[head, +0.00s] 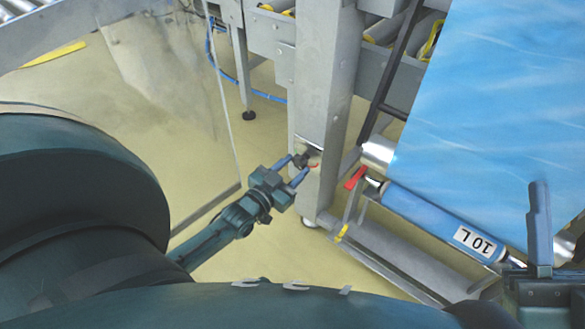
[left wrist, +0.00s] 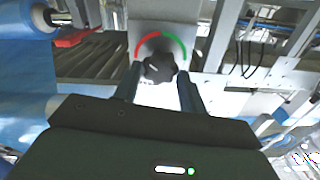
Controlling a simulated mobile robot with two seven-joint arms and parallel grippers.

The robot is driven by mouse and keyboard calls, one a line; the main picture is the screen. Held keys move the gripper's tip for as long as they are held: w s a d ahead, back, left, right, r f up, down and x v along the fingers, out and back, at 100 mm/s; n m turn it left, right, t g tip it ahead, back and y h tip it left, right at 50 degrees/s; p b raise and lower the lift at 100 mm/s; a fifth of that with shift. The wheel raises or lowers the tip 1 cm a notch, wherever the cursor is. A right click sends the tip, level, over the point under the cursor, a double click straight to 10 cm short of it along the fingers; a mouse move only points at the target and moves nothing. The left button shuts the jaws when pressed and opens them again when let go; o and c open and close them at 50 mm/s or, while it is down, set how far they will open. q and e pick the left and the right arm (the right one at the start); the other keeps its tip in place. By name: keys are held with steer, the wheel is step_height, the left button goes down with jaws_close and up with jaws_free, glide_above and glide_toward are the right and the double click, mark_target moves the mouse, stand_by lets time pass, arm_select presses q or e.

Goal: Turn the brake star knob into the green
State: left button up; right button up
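The brake star knob (left wrist: 159,68) is dark and sits in front of a plate with a red arc (left wrist: 146,43) on the left and a green arc (left wrist: 176,46) on the right. A small pale mark shows on the knob; I cannot tell exactly where it points. In the head view the knob (head: 303,157) is on a grey post. My left gripper (head: 296,166) is open, with one finger on each side of the knob. In the left wrist view narrow gaps seem to show between fingers and knob; contact is unclear. My right gripper shows only partly at the right edge.
The grey post (head: 325,90) stands just behind the knob. Right of it are a red lever (head: 355,178), a blue roll labelled 10 L (head: 440,222) and a blue film sheet (head: 500,90). A clear panel (head: 175,90) stands to the left, over open yellowish floor.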

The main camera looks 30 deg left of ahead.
arm_select(q)
steer(key=c, duration=0.5)
steer(key=shift+o, duration=0.2)
steer(key=shift+n, duration=0.3)
